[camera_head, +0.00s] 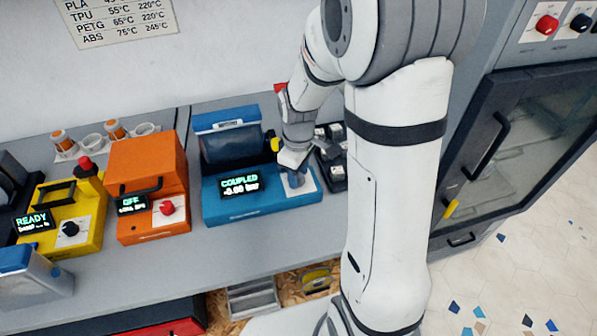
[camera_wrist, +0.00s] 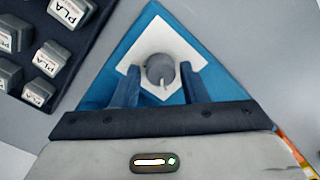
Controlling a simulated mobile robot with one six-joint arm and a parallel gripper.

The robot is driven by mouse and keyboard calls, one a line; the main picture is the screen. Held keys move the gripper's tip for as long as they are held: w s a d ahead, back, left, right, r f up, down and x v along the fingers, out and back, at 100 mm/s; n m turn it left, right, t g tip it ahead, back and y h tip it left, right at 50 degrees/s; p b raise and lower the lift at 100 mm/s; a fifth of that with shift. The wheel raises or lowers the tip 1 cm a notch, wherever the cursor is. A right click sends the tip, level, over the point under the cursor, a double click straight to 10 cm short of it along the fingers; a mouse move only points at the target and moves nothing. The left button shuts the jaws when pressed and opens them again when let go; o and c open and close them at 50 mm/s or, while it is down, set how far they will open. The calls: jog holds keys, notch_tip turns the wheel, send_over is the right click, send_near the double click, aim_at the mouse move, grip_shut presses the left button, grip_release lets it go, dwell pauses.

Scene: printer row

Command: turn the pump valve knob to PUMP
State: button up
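The pump is a blue box (camera_head: 238,205) on the counter, with a display (camera_head: 240,184) reading "COUPLED" and about "-0.00 bar". Its valve knob (camera_wrist: 161,71) is grey and round with a pale pointer mark, set on a white plate (camera_wrist: 143,47). In the head view my gripper (camera_head: 296,176) is down at the plate and hides most of the knob. In the wrist view my gripper (camera_wrist: 160,82) has its two fingers apart, one on each side of the knob. Small gaps seem to show, but I cannot tell whether the fingers touch it.
An orange box (camera_head: 150,165) with a red knob and a yellow box (camera_head: 90,205) with a black knob stand to the left. A dark tray (camera_wrist: 62,88) of grey blocks labelled PLA lies beside the pump. A glass-doored cabinet (camera_head: 480,190) stands at right.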

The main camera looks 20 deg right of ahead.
aim_at(299, 177)
jog(key=shift+o, duration=1)
notch_tip(299, 177, up, 7)
jog(key=shift+f, duration=0.15)
jog(key=shift+r, duration=0.55)
jog(key=shift+s, duration=0.1)
jog(key=s+r+m+t, duration=0.1)
jog(key=s+r+m, duration=0.2)
jog(key=s, duration=0.4)
jog(key=s+r+m+t, duration=0.1)
jog(key=s+r+m, duration=0.2)
jog(key=s+m, duration=0.3)
jog(key=shift+s+r+t, duration=0.35)
jog(key=shift+s+t, duration=0.05)
jog(key=shift+s, duration=0.45)
